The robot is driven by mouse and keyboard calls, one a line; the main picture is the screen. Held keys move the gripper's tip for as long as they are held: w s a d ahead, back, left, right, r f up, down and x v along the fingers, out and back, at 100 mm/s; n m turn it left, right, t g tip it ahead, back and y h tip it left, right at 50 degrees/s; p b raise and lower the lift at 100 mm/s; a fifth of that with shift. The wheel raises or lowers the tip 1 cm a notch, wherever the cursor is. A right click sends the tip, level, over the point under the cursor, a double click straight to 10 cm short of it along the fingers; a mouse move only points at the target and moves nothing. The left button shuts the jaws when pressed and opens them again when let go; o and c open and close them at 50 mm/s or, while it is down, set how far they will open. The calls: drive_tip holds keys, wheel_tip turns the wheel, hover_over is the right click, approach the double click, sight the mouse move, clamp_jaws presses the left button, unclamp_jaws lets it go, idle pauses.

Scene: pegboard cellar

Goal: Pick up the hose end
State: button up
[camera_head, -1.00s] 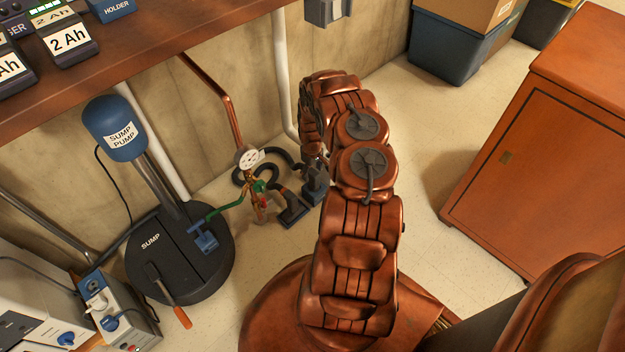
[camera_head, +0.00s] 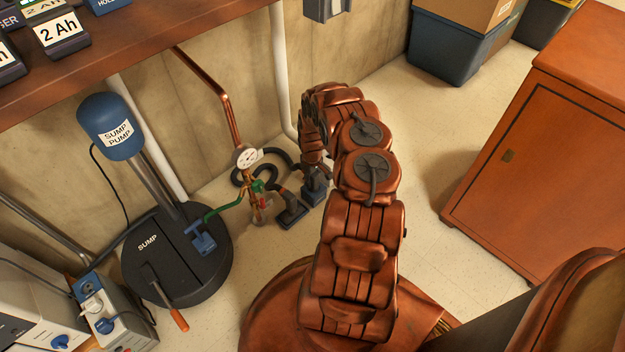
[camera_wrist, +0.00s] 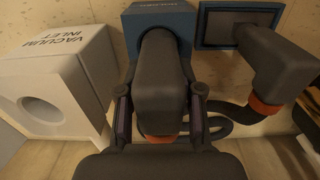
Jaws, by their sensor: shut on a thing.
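A dark grey, elbow-shaped hose end (camera_wrist: 163,75) with an orange-red collar sits between my fingers in the wrist view, in front of a blue block (camera_wrist: 185,22). My gripper (camera_wrist: 161,98) is shut on it, with one finger on each side. I cannot tell whether the hose end is still seated on the block. In the head view my arm hides most of the gripper, low near the wall.
A second dark elbow (camera_wrist: 270,65) with an orange collar is close on the right, by a blue-framed plate. A white box marked VACUUM INLET (camera_wrist: 55,85) is on the left. Black hose, a pressure gauge (camera_head: 246,157) and the sump pump (camera_head: 112,127) are left of my arm.

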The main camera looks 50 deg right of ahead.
clamp_jaws()
drive_tip(key=shift+r+p, duration=0.35)
drive_tip(key=shift+r, duration=0.2)
drive_tip(key=r, duration=0.1)
drive_tip(key=r+p, duration=0.1)
drive_tip(key=shift+s+d+r, duration=0.2)
drive_tip(key=shift+d+r, duration=0.2)
drive_tip(key=s+d+p, duration=0.1)
drive_tip(key=s+d, duration=0.2)
drive_tip(key=d, duration=0.3)
drive_tip(key=s+d+r+p, duration=0.1)
drive_tip(key=s+d+p, duration=0.1)
drive_tip(key=d, duration=0.5)
drive_tip(key=shift+s+d, duration=0.3)
drive_tip(key=shift+s, duration=0.6)
drive_tip(key=shift+r, duration=0.25)
